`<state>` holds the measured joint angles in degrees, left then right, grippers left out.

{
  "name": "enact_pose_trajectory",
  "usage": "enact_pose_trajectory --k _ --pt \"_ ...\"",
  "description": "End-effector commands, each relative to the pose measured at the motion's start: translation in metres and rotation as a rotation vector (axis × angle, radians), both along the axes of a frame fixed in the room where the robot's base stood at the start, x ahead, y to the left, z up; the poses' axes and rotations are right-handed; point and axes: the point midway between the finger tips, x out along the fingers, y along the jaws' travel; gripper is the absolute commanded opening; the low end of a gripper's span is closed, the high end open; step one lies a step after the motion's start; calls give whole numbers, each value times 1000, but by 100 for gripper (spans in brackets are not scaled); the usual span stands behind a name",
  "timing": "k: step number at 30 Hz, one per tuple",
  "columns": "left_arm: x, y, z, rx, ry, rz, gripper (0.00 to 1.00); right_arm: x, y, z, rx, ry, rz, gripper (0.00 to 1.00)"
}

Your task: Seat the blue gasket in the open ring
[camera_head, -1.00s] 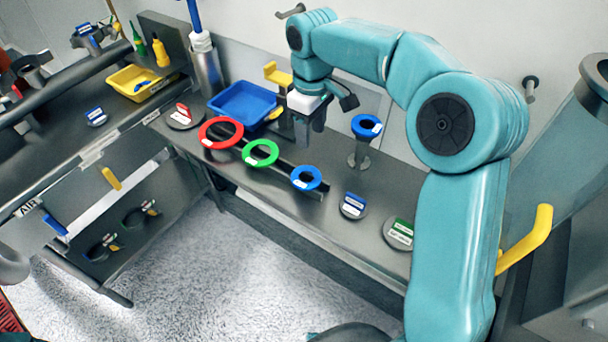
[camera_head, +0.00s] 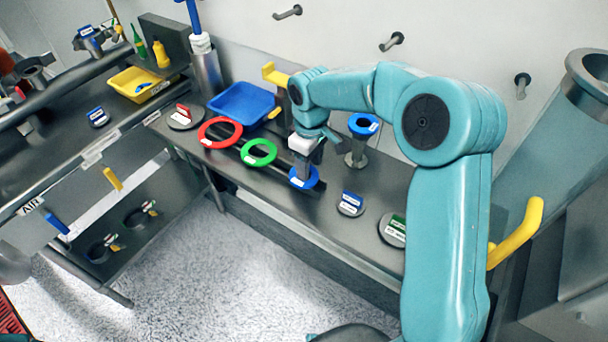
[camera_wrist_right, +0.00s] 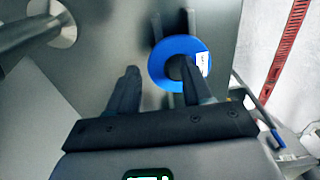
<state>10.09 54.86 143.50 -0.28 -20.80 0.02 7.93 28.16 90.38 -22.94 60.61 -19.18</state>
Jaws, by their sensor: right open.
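The blue gasket (camera_head: 312,184), a flat ring with a white label, lies on the dark rack on the grey bench, at the front right of the row of rings. It also shows in the right wrist view (camera_wrist_right: 158,68). My right gripper (camera_head: 304,170) points down just above it and is open. In the right wrist view, one finger of the gripper (camera_wrist_right: 160,67) overlaps the ring near its hole, and the other is left of it. I cannot tell whether they touch. A blue ring (camera_head: 363,124) tops a metal stand behind; I cannot tell which thing is the open ring.
A red ring (camera_head: 204,141) and a green ring (camera_head: 270,154) lie left of the gasket. A blue tray (camera_head: 240,86) and a yellow bracket (camera_head: 275,74) stand behind. Labelled discs (camera_head: 350,205) lie to the right. The bench front between rack and discs is clear.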

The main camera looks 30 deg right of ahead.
Motion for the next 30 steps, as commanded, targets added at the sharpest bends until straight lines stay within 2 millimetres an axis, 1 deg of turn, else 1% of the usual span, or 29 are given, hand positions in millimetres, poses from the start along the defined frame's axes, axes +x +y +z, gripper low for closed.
enact_pose_trajectory --k 22,23,24,26,27,30 --pt "0 0 -3 0 0 0 46 0 0 -5 0 1 0 50" --pt "0 0 -3 0 0 0 46 0 0 -5 0 1 0 40" --pt "0 0 -3 0 0 0 46 0 0 -5 0 1 0 27" --pt "0 0 -3 0 0 0 46 0 0 -5 0 1 0 7" --pt "0 0 -3 0 0 0 46 0 0 -5 0 1 0 0" --pt "0 0 -2 0 0 0 46 0 0 -5 0 0 0 0"
